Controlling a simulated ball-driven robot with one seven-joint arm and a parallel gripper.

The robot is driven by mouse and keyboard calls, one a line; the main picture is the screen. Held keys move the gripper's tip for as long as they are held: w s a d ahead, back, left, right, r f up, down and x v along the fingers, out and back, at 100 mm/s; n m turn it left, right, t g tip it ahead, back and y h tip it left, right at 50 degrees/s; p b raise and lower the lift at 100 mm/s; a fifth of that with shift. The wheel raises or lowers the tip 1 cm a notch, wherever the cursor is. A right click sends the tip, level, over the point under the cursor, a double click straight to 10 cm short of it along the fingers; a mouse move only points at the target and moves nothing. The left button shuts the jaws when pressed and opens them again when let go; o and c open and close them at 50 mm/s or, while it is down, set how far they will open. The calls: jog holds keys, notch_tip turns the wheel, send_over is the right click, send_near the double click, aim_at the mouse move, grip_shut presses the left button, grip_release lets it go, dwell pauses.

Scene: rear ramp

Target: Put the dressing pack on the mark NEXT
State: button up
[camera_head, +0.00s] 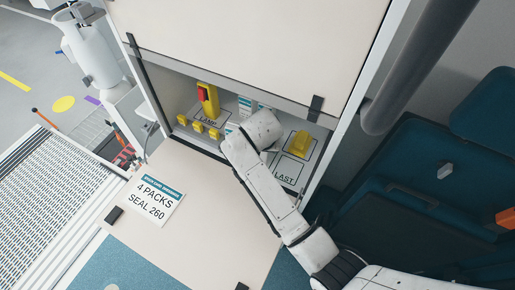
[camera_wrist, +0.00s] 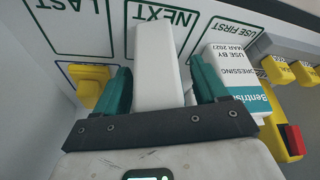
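A plain white pack (camera_wrist: 158,60) stands between the two teal fingers of my gripper (camera_wrist: 162,80) in the wrist view. Its far end lies over the mark NEXT (camera_wrist: 172,18), hiding part of the outline and lettering. A narrow gap shows between the pack and the right finger; the left finger is very close to it. My gripper looks open around the pack. A labelled dressing pack (camera_wrist: 232,75), with "USE BY MAR 2027", stands at the mark USE FIRST (camera_wrist: 232,35). In the head view my arm hides the gripper and the NEXT mark inside the cabinet.
A yellow block (camera_wrist: 88,85) sits by the mark LAST (camera_wrist: 70,20), left of my gripper; it also shows in the head view (camera_head: 300,143). A yellow lamp with a red part (camera_head: 208,100) and several small yellow pieces (camera_head: 198,127) stand left. A sign (camera_head: 155,200) reads "4 PACKS SEAL 260".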

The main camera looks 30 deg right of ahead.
jog(key=shift+r, duration=0.1)
jog(key=shift+r, duration=0.3)
jog(key=shift+s+a+r, duration=0.1)
jog(key=shift+s+r, duration=0.05)
jog(key=shift+r, duration=0.15)
jog(key=s+a, duration=0.2)
jog(key=s, duration=0.1)
jog(key=s+a, duration=0.2)
jog(key=s, duration=0.2)
jog(key=s+a+b, duration=0.1)
jog(key=s+a, duration=0.1)
jog(key=s, duration=0.1)
jog(key=shift+s+a+r, duration=0.1)
jog(key=shift+s+a, duration=0.05)
